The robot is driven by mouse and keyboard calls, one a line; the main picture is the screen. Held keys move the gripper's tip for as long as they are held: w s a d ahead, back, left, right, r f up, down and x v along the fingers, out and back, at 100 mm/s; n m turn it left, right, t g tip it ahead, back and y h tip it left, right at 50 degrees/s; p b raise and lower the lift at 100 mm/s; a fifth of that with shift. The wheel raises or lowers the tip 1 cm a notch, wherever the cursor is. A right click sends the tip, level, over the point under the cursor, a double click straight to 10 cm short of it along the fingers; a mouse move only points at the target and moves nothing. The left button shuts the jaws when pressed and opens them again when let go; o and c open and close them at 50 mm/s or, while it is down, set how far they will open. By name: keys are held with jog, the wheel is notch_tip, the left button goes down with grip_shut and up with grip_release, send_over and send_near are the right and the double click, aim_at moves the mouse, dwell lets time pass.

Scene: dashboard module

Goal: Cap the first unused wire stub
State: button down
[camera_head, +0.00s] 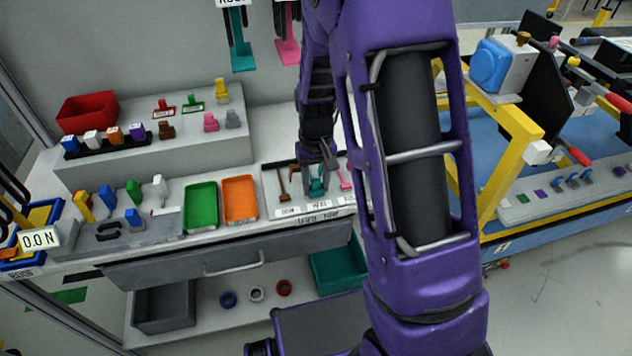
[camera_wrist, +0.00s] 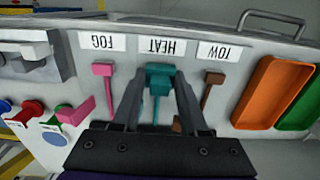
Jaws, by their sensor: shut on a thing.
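My gripper (camera_wrist: 158,84) is shut on a teal wire stub (camera_wrist: 160,72) in the wrist view, one finger on each side. The stub's wide teal head and part of its narrow tail show between the fingers. It lies by the label HEAT (camera_wrist: 162,47). A pink stub (camera_wrist: 104,72) lies to the left by the label FOG, and a brown stub (camera_wrist: 212,82) to the right by the label TOW. In the head view my gripper (camera_head: 315,170) points down at the teal stub (camera_head: 317,188). I cannot tell a cap from the frames, nor whether the stub is lifted.
Orange (camera_head: 240,198) and green (camera_head: 201,206) trays stand left of the stubs. A raised grey step behind holds a red bin (camera_head: 87,111) and several coloured connectors. A yellow-framed dashboard module (camera_head: 508,120) stands right. My arm hides part of the bench's right end.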

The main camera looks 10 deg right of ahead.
aim_at(316, 180)
jog(key=shift+f, duration=0.2)
jog(key=shift+c, duration=1.8)
grip_release()
notch_tip(316, 180, up, 18)
jog(key=p, duration=0.2)
jog(key=shift+f, duration=0.25)
